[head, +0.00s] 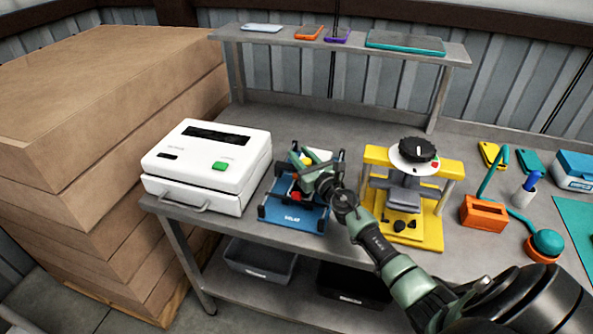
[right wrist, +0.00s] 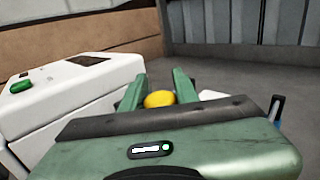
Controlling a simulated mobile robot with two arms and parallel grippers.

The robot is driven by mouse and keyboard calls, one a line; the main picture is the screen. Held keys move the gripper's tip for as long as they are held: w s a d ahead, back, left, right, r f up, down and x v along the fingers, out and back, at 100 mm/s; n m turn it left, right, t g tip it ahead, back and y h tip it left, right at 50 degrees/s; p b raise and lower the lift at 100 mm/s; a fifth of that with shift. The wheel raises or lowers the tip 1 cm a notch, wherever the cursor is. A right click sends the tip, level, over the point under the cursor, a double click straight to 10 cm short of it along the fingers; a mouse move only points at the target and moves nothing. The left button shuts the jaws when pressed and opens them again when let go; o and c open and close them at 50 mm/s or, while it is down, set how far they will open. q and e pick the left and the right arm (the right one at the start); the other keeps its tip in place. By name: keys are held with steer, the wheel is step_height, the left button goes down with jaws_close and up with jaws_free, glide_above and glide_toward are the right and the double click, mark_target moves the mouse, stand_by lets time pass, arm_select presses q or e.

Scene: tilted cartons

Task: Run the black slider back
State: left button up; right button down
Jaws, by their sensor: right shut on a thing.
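A blue fixture (head: 291,215) with black frame parts along its sides stands on the grey workbench, right of the white machine. My right gripper (head: 305,176) is over this fixture, its arm reaching in from the lower right. In the right wrist view its two green fingers are shut on a rounded yellow knob (right wrist: 159,99). What the knob is fixed to is hidden by the gripper. I cannot clearly make out the black slider; the gripper covers much of the fixture. A small red part shows beside the fingers. My left gripper is not in view.
The white machine (head: 205,165) stands close on the left, and a yellow press (head: 428,228) with a black dial on the right. A raised shelf (head: 350,52) runs behind. An orange block (head: 484,212) and several tools lie farther right. Stacked cartons (head: 100,120) are at left.

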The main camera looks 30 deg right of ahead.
steer(key=w+d+b, duration=0.1)
steer(key=d, duration=0.1)
steer(key=w+d+b, duration=0.1)
steer(key=w+d, duration=0.1)
steer(key=w+d+b, duration=0.2)
steer(key=shift+f, duration=0.25)
steer(key=shift+w+d+r, duration=0.15)
steer(key=shift+w+d, duration=0.1)
steer(key=c, duration=1.1)
jaws_free()
